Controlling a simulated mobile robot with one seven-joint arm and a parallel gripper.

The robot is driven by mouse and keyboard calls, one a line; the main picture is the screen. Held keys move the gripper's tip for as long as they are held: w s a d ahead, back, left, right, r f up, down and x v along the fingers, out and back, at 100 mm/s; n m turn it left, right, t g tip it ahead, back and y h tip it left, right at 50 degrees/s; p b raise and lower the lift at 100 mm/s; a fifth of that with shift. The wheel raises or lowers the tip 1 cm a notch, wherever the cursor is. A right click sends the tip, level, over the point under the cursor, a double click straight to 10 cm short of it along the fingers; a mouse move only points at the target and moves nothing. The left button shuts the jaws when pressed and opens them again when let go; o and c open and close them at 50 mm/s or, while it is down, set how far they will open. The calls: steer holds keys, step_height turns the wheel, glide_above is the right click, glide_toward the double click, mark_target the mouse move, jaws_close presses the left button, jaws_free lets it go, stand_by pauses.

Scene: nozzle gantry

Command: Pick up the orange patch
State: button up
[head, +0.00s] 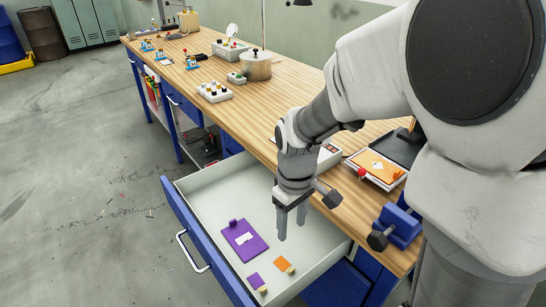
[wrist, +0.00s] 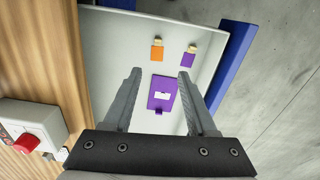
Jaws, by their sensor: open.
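The orange patch (head: 282,264) lies flat in the open drawer, with a small tan block at its lower edge. It also shows in the wrist view (wrist: 157,55), near the drawer's far end. My gripper (head: 291,228) hangs over the drawer, pointing down, with its fingers apart and nothing between them. In the wrist view its fingertips (wrist: 160,72) frame the purple plate, with the orange patch a little beyond them. The gripper is above the drawer floor and does not touch the patch.
The open drawer (head: 196,188) also holds a purple plate (head: 237,250) and a small purple patch (head: 253,279) with its own tan block. The drawer walls surround them. The wooden bench (head: 180,62) carries a pot, a blue vise (head: 400,225) and an orange panel (head: 378,167).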

steer(key=b, duration=0.4)
glide_above(291, 269)
steer(key=f, duration=1.2)
steer(key=shift+a+f, duration=0.25)
steer(key=shift+a, duration=0.05)
steer(key=shift+d+f+b, duration=0.15)
steer(key=shift+f+b, duration=0.25)
steer(key=shift+f, duration=1)
steer(key=shift+d+f+b, duration=0.15)
steer(key=shift+f+b, duration=0.25)
steer(key=shift+f, duration=0.95)
steer(key=shift+r, duration=0.1)
jaws_close()
